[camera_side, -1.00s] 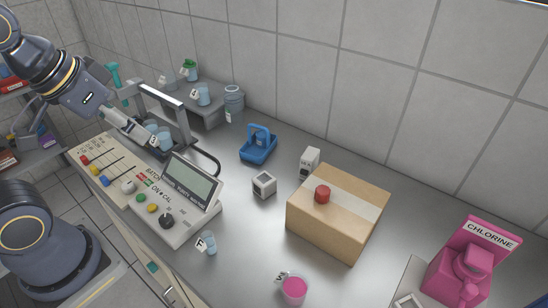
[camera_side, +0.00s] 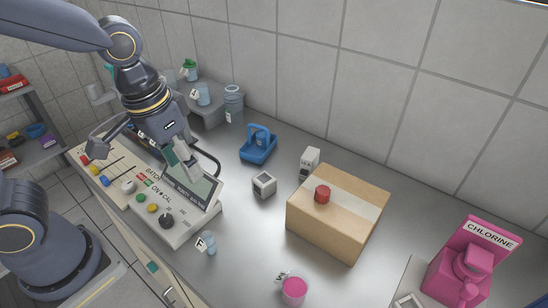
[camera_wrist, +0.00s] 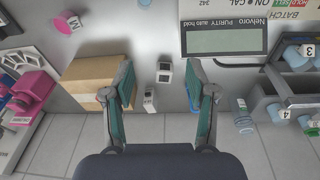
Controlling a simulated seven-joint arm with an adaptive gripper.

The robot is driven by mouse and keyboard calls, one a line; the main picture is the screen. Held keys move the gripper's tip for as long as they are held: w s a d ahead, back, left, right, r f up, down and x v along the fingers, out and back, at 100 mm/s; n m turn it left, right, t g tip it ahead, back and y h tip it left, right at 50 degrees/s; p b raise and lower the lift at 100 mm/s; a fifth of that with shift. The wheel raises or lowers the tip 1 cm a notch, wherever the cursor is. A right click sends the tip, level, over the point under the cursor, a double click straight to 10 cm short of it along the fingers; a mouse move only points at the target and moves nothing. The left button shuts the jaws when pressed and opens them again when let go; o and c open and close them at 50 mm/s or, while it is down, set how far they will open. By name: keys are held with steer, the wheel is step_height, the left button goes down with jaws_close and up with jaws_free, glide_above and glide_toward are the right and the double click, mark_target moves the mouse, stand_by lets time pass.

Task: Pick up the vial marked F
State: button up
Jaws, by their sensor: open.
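The vial marked F (camera_side: 210,243) is a small pale-blue cup with a white tag lettered F. It stands on the grey bench in front of the console's right end in the side view. In the wrist view a small light piece at the top edge may be part of it, but I cannot tell. My gripper (camera_side: 188,168) hangs over the console's display, up and left of the vial and apart from it.
The console (camera_side: 165,222) with its raised display lies beneath my gripper. Bench around the F vial is clear.

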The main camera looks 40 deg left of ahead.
steer(key=m+g, duration=0.2)
glide_above(207, 235)
step_height(207, 235, down, 4)
steer(key=f, duration=0.1)
steer(key=shift+y, duration=0.3)
steer(key=f, duration=0.9)
steer(key=shift+s+d+f, duration=0.15)
steer(key=shift+s+f, duration=0.05)
steer(key=shift+f, duration=0.05)
steer(key=shift+w+f, duration=0.2)
steer(key=shift+f, duration=2.95)
steer(key=c, duration=1)
steer(key=shift+r, duration=0.1)
